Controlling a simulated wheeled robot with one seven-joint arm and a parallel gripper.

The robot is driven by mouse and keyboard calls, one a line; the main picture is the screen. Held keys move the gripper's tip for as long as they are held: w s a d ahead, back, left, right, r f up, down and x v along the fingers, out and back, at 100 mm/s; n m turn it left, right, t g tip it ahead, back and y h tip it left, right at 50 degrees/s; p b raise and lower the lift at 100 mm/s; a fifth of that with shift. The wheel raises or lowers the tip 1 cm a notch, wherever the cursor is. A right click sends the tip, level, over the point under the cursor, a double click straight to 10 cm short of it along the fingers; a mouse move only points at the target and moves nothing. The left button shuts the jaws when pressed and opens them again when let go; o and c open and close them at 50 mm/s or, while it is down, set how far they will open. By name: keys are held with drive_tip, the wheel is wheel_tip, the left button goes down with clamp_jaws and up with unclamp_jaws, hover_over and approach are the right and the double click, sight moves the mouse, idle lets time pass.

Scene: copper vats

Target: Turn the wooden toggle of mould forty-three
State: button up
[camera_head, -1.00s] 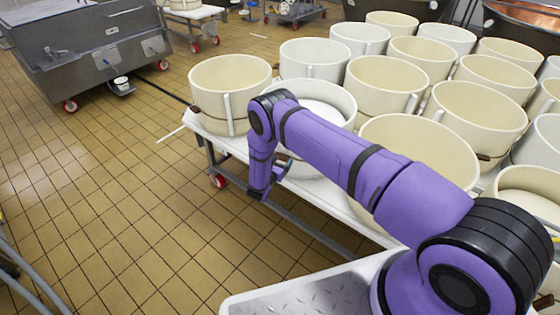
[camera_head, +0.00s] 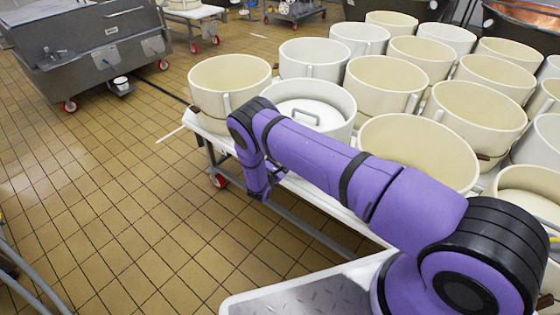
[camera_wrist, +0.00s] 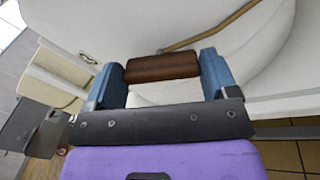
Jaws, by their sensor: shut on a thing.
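In the wrist view, the wooden toggle (camera_wrist: 162,67) is a short dark brown bar between the two blue fingers of my gripper (camera_wrist: 163,72), which is shut on it. A tan cord (camera_wrist: 212,30) runs from the toggle across a white mould wall (camera_wrist: 260,60). In the head view, my gripper (camera_head: 262,185) is low at the table's front edge, small and partly hidden by my own arm. Behind it stands a white round mould (camera_head: 338,105) with a white disc and a grey handle (camera_head: 298,115) inside. I cannot read a mould number.
Several cream and white moulds (camera_head: 232,82) crowd the white wheeled table (camera_head: 205,124). A grey steel vat on wheels (camera_head: 85,45) stands at the upper left. The tiled floor (camera_head: 120,200) to the left is largely clear.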

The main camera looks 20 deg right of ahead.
drive_tip(key=m, duration=1.2)
drive_tip(key=shift+s+f, duration=0.1)
drive_tip(key=shift+f, duration=0.15)
idle(0.5)
drive_tip(key=o, duration=0.8)
drive_tip(key=v, duration=1)
drive_tip(key=shift+s+a, duration=0.2)
drive_tip(key=shift+s, duration=0.1)
drive_tip(key=shift+r, duration=0.1)
